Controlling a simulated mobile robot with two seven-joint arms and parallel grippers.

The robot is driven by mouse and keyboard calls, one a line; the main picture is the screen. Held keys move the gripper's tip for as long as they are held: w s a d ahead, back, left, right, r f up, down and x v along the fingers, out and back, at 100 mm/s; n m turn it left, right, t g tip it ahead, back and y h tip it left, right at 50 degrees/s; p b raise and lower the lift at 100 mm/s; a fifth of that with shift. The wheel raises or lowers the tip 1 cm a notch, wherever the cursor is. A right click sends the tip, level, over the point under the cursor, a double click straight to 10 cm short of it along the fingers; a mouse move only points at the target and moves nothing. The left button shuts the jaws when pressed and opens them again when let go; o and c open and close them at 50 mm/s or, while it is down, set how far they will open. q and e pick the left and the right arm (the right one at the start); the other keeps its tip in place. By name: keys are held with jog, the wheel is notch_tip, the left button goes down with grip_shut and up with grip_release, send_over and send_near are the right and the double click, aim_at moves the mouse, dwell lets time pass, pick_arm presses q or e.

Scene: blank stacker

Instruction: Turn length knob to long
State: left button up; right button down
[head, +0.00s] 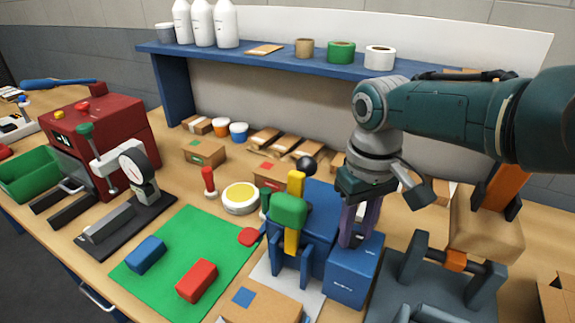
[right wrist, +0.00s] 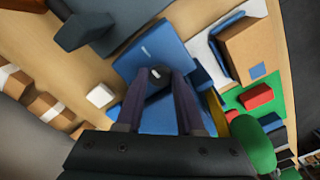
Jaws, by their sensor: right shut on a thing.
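The blue stacker machine (head: 318,207) stands right of centre, with a yellow upright, a green block and a lower blue box (head: 352,280) at its right front. My right gripper (head: 350,240) points down onto the top of this box. In the right wrist view its two purple fingers (right wrist: 156,76) close on a small dark knob with a pale mark (right wrist: 155,73), seemingly the length knob. The fingers hide most of it, and I cannot read its setting. The blue box top (right wrist: 155,48) also shows there. My left gripper is not in view.
A green mat (head: 190,252) with a blue block (head: 146,255) and a red block (head: 197,281) lies to the left. A cardboard box (head: 262,306) is in front of the machine. A grey fixture (head: 440,285) stands close on the right. A blue shelf (head: 270,62) runs behind.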

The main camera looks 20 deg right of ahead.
aim_at(354, 236)
jog(key=shift+r+m, duration=0.1)
jog(key=shift+m, duration=0.4)
jog(key=c, duration=0.8)
grip_release()
jog(key=shift+r+p, duration=0.3)
jog(key=shift+p, duration=0.05)
notch_tip(354, 236, up, 9)
jog(key=p, duration=0.4)
jog(key=shift+r, duration=0.15)
